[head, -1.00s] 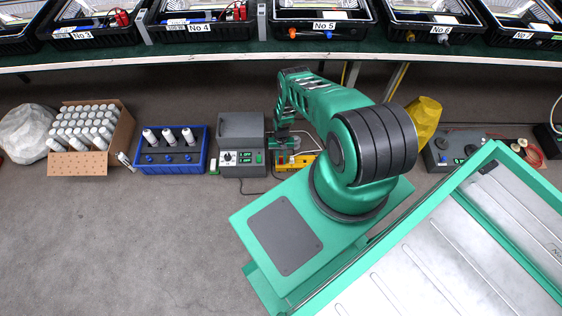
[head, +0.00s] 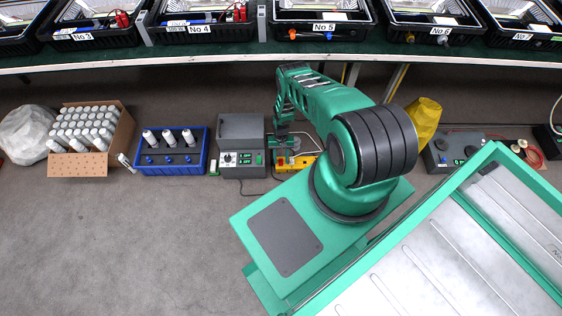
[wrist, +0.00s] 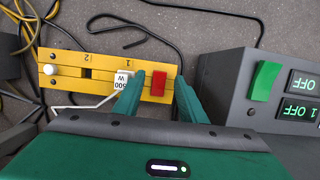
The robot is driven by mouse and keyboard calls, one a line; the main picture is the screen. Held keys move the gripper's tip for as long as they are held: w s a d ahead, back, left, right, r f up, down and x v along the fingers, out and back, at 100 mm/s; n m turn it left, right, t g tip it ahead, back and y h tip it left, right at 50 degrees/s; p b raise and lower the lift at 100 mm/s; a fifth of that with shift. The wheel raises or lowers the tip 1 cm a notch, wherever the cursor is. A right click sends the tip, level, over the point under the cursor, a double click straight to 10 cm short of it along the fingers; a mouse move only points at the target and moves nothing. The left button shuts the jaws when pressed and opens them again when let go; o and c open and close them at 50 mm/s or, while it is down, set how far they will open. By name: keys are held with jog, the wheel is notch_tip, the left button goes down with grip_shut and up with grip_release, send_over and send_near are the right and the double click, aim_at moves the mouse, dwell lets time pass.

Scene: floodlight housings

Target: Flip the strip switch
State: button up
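The yellow power strip (wrist: 105,75) lies on the floor, with a red switch (wrist: 158,85) at its right end in the wrist view. In the head view the strip (head: 306,165) sits right of the grey box. My gripper (wrist: 159,78) is open and empty. Its two teal fingers stand apart on either side of the red switch in the wrist view; I cannot tell whether they touch it. In the head view my gripper (head: 284,143) is over the strip's left end. The grey box (head: 241,140) shows displays (wrist: 302,82) reading 1 OFF and 2 OFF.
A white 500 W tag (wrist: 122,80) is on the strip beside my left finger. Black and yellow cables lie around. A blue crate (head: 172,154) with white cylinders stands left of the grey box. The shelf (head: 180,59) with labelled trays runs above.

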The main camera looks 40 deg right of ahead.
aim_at(281, 160)
jog(key=v, duration=0.6)
jog(key=shift+w, duration=0.1)
dwell(0.5)
